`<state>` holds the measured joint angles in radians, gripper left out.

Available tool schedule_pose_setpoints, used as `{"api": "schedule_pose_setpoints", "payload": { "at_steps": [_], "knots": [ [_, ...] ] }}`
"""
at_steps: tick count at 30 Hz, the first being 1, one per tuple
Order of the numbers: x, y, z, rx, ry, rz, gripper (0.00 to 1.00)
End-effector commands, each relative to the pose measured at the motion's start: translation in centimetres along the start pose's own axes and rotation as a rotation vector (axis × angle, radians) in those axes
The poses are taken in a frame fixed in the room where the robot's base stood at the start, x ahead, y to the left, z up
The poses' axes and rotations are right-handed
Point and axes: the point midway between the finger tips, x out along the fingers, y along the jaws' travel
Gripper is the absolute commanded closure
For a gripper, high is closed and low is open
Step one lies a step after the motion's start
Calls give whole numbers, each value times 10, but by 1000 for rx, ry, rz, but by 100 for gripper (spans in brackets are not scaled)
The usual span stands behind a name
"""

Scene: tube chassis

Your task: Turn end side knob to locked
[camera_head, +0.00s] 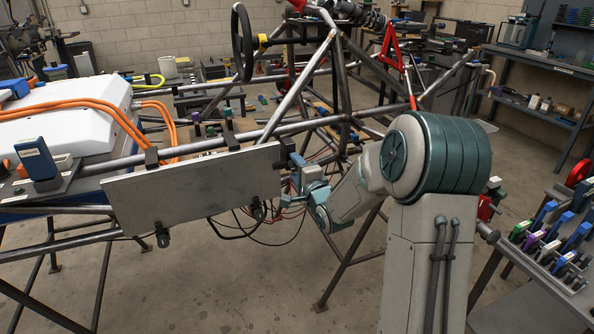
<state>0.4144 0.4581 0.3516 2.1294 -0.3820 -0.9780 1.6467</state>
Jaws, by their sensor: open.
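A flat grey panel (185,192) hangs from the tube chassis (235,138) by black clamps. My gripper (288,184) is at the panel's right end, with its fingers close to that edge; I cannot tell whether they touch anything. It is open. The end side knob cannot be made out; the wrist and fingers cover much of the panel's right end. Small dark fittings (258,211) hang under the panel's lower edge, and I cannot tell their setting.
Loose cables (262,232) hang below the panel near my wrist. A white box (60,110) with orange cables (105,112) lies on the left. A bench with several coloured tools (550,235) stands at the right. Chassis tubes and stand legs (345,265) surround the arm.

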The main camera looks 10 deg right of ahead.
Motion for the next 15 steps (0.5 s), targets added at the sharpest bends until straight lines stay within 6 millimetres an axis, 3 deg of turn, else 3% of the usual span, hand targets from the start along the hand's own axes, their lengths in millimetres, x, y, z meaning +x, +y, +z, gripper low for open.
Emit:
{"api": "schedule_pose_setpoints", "payload": {
  "at_steps": [7, 15],
  "knots": [
    [-16, 0, -1, -1, 1, 2, 51],
    [-72, -2, 0, -1, 2, 2, 51]
  ]
}}
